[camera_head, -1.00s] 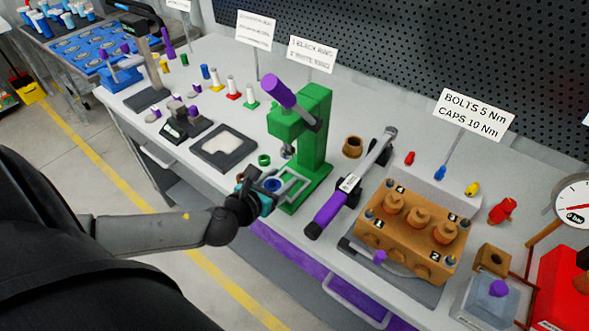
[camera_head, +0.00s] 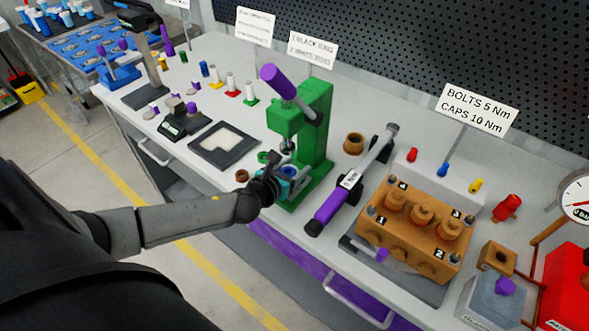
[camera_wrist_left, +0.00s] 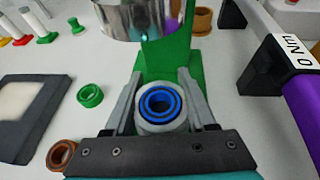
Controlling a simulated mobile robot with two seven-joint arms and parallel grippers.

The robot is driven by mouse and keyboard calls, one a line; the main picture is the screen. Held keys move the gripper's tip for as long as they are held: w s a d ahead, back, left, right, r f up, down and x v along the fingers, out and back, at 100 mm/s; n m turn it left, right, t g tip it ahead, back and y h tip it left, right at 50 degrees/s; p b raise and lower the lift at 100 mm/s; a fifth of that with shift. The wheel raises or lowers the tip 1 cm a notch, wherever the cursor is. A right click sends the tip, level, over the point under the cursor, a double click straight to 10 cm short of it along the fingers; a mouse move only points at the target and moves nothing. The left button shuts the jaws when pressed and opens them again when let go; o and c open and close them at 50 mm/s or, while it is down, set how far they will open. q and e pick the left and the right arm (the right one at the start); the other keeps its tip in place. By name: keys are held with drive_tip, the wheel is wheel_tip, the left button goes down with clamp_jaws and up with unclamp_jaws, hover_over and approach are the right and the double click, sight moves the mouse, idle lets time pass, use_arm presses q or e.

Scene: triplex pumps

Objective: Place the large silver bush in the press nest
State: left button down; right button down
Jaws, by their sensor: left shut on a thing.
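The large silver bush (camera_wrist_left: 143,121) is a pale grey ring with blue rings inside, upright between the fingers of my left gripper (camera_wrist_left: 162,108) in the left wrist view. The gripper is shut on it. In the head view my left gripper (camera_head: 286,180) is at the front of the green press (camera_head: 316,130), below its ram, and the blue inside of the bush shows there. The silver ram (camera_wrist_left: 135,15) is above and behind the bush in the wrist view. The nest is hidden; I cannot tell whether the bush touches it. My right gripper is not in view.
A green ring (camera_wrist_left: 90,95) and a copper ring (camera_wrist_left: 61,154) lie left of the gripper. A brown bush (camera_head: 353,144) and a purple-handled torque wrench (camera_head: 345,185) are right of the press. A dark tray (camera_head: 223,145) lies to the left.

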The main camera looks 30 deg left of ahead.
use_arm(q)
drive_tip(key=shift+c, duration=1.1)
unclamp_jaws()
drive_tip(key=shift+r, duration=0.1)
drive_tip(key=p+v, duration=0.2)
drive_tip(key=v, duration=1)
